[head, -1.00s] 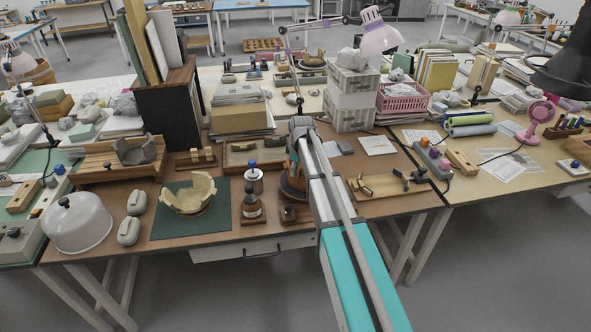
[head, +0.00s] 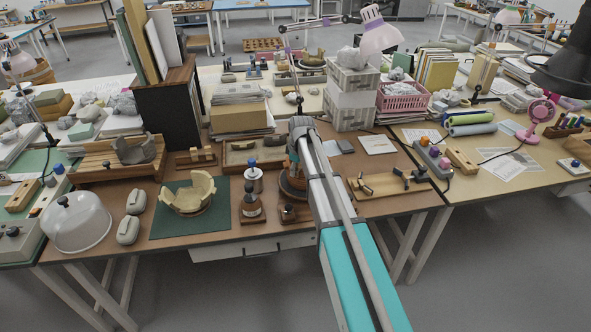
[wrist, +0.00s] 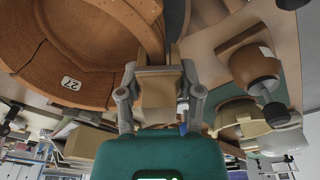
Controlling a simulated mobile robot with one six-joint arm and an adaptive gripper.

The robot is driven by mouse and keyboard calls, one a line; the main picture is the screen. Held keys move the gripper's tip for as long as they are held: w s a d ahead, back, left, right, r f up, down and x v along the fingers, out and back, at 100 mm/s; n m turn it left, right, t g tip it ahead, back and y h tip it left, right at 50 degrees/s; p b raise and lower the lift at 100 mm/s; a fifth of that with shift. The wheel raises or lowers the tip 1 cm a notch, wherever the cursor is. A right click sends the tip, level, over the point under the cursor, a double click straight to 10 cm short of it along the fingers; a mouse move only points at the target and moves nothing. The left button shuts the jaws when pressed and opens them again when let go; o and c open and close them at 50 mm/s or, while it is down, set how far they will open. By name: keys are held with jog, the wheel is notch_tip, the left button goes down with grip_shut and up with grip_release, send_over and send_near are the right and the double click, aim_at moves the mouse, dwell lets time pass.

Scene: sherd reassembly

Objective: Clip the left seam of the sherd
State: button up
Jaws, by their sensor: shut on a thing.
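My gripper (wrist: 159,80) is shut on a tan, block-like clip (wrist: 158,95) in the wrist view. The clip is beside the wall of a terracotta vessel (wrist: 85,45) bearing a white label marked 27. Thin seam lines run across the vessel's wall. The clip's far end meets or overlaps the vessel's edge in the picture; I cannot tell whether it touches. More dark clips (head: 408,177) lie on a wooden board (head: 375,186) to the right.
A pale broken bowl (head: 189,195) stands on a green mat (head: 222,222). A wooden tray (head: 228,160) lies behind. Bare tabletop shows right of my arm.

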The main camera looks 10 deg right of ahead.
jog(key=shift+f+b, duration=0.3)
dwell(0.8)
jog(key=o, duration=0.8)
jog(key=shift+o, duration=0.2)
jog(key=shift+r, duration=0.2)
notch_tip(320, 180, up, 8)
jog(key=p, duration=0.8)
jog(key=shift+f, duration=0.2)
jog(key=s+a+f+n+b, duration=0.1)
jog(key=s+a, duration=0.4)
jog(key=s, duration=0.5)
jog(key=s+a+f+n+b, duration=0.2)
jog(key=s+a, duration=0.3)
jog(key=s, duration=0.5)
jog(key=shift+s+a+f+n, duration=0.2)
jog(key=shift+a+n, duration=0.2)
